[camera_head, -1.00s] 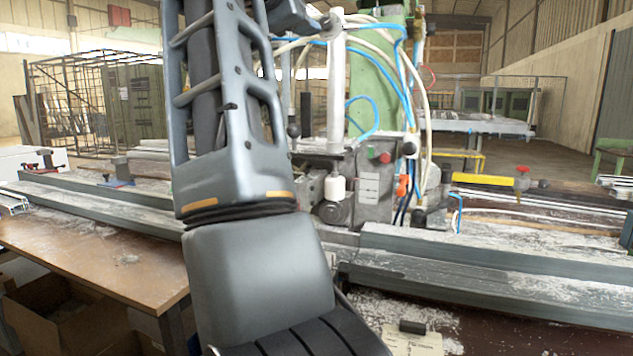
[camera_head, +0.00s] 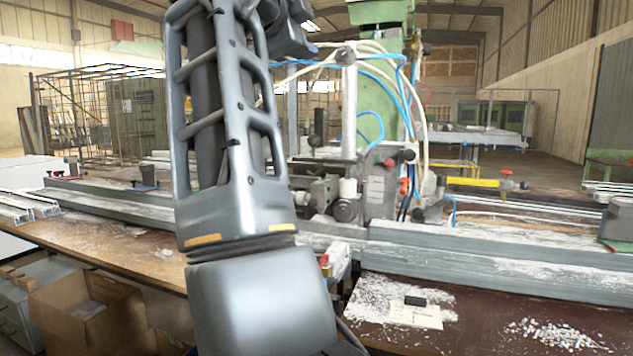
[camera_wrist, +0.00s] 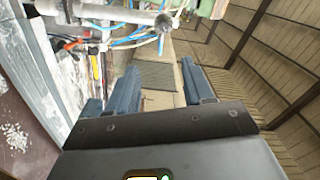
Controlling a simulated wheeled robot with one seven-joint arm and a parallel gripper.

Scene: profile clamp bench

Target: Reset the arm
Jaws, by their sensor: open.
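My arm rises through the left middle of the head view, in front of the bench. My gripper is out of sight in that view. In the wrist view my gripper (camera_wrist: 163,82) shows two blue-grey fingers spread apart, with nothing between them. The wrist view is tilted and looks past the fingers at the hall floor and wall. The clamp machine (camera_head: 378,192), with a grey body and a red button, stands on the bench behind my arm. My gripper is apart from it and touches nothing visible.
A long metal rail (camera_head: 480,258) runs across the bench. A small card with a black block (camera_head: 415,301) lies on the brown bench top, with white chips (camera_head: 555,333) to its right. A cardboard box (camera_head: 88,310) stands at lower left. Hoses hang around the machine.

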